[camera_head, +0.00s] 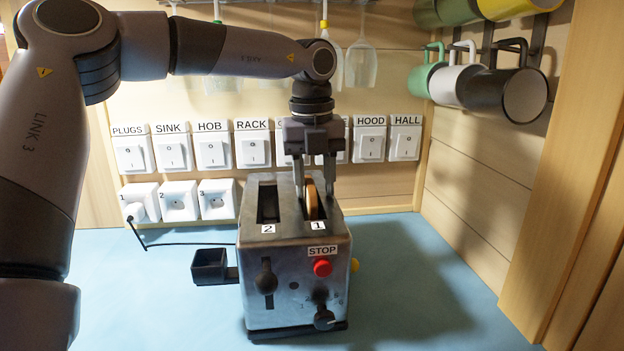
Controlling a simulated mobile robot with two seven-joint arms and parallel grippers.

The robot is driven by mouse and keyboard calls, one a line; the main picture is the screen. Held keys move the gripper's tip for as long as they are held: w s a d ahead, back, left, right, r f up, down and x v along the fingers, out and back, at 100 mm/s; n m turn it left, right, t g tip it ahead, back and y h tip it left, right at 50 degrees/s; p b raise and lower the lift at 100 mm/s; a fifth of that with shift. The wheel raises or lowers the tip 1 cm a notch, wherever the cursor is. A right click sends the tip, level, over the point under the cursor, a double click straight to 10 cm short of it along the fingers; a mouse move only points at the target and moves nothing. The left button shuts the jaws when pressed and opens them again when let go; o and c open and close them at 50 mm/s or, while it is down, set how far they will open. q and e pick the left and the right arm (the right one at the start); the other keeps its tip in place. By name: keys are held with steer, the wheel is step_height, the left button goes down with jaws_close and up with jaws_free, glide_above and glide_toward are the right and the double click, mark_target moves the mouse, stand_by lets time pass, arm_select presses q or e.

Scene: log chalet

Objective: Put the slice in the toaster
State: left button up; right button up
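The metal toaster (285,260) stands on the blue counter with two top slots, labelled 2 on the left and 1 on the right. The brown slice (311,200) is upright in slot 1, its upper part showing above the slot and its lower part hidden inside. My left gripper (314,182) points down over slot 1, with one finger on each side of the slice. The fingers look wider apart than the slice is thick, so the gripper appears open. Slot 2 (268,204) looks empty. My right gripper is not in view.
A small black tray (209,267) sticks out at the toaster's left. A red STOP button (322,268) and dark levers are on its front. Labelled switches (212,148) line the back wall. Mugs (506,92) and glasses (361,62) hang above. The counter right of the toaster (420,290) is clear.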

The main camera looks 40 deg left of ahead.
arm_select(q)
steer(key=shift+s+a+f+g, duration=0.1)
steer(key=shift+s+f+g, duration=0.15)
steer(key=shift+f, duration=0.35)
steer(key=shift+s+a+f+g, duration=0.15)
steer(key=shift+s+f, duration=0.15)
steer(key=shift+f, duration=0.3)
steer(key=shift+t, duration=0.4)
steer(key=r, duration=0.9)
steer(key=shift+w+d+r, duration=0.15)
steer(key=shift+w+r, duration=0.05)
steer(key=shift+w, duration=0.1)
steer(key=shift+d, duration=0.1)
